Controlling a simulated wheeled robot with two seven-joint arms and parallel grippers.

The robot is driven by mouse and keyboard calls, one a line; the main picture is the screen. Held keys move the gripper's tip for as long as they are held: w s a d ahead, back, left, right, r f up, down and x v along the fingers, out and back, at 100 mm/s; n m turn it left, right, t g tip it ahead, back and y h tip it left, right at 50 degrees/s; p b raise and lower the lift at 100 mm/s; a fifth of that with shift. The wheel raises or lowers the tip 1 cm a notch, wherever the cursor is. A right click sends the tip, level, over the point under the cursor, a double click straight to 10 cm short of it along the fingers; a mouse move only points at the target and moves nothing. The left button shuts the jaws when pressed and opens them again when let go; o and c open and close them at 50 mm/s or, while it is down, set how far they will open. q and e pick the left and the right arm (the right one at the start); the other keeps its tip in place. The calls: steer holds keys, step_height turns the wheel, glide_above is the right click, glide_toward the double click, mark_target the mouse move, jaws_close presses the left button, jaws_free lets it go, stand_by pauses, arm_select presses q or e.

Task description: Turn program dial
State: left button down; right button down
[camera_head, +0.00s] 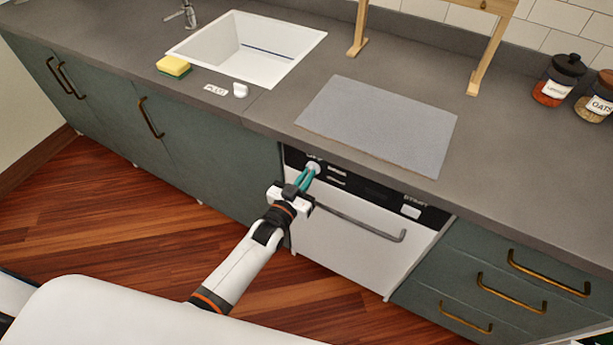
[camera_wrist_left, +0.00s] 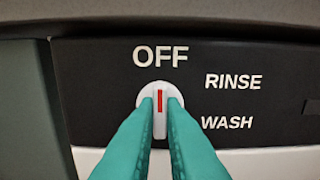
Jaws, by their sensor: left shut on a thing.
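The program dial (camera_wrist_left: 159,95) is a round white knob with a raised grip and a red mark. It sits on the black control panel (camera_wrist_left: 100,75) of the dishwasher (camera_head: 340,235). The red mark points straight up at the word OFF; RINSE and WASH are printed to the right. In the left wrist view the teal fingers of my left gripper (camera_wrist_left: 160,120) are shut on the dial's grip, one on each side. In the head view my left gripper (camera_head: 308,177) reaches the panel's left end, where the dial (camera_head: 313,167) is partly covered. My right gripper is not in view.
A START button (camera_head: 411,212) is at the panel's right end, above the bar handle (camera_head: 370,225). The countertop (camera_head: 270,115) overhangs just above the panel. It holds a sink (camera_head: 285,68), a sponge (camera_head: 173,66) and a grey mat (camera_head: 380,120).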

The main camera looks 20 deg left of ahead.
arm_select(q)
steer(key=c, duration=1.5)
jaws_free()
steer(key=b+v, duration=0.1)
steer(key=v, duration=1.1)
steer(key=shift+f, duration=0.1)
